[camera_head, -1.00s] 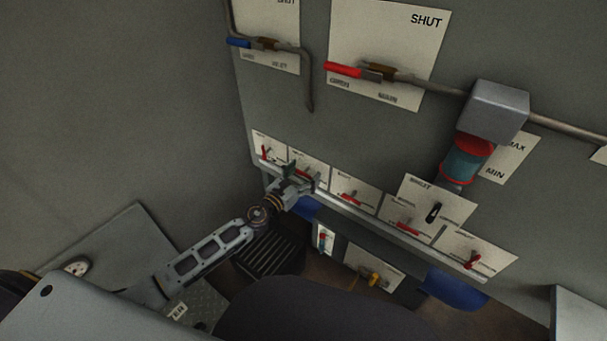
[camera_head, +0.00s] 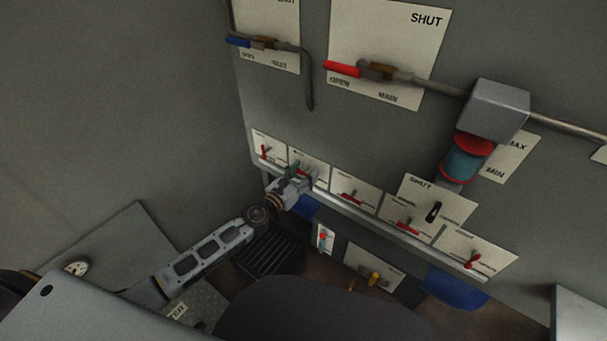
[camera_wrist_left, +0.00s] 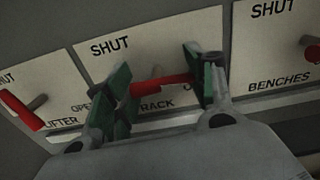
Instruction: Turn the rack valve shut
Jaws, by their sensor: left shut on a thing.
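The rack valve's red handle (camera_wrist_left: 160,84) lies roughly level across its white plate (camera_wrist_left: 150,48) in the left wrist view. The plate reads SHUT at upper left, OPEN at lower left and RACK at the bottom. My left gripper (camera_wrist_left: 158,88) has its green-padded fingers at both ends of the handle and is shut on it. In the head view my left gripper (camera_head: 302,173) is at the second plate from the left in the lower row, covering much of the valve. My right gripper is not in view.
The lifter valve's red handle (camera_wrist_left: 20,110) is close on the left, and the benches valve's red knob (camera_wrist_left: 312,54) is on the right. More valves continue along the row. Above are a main valve with a red handle (camera_head: 343,69) and a blue-handled valve (camera_head: 239,43).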

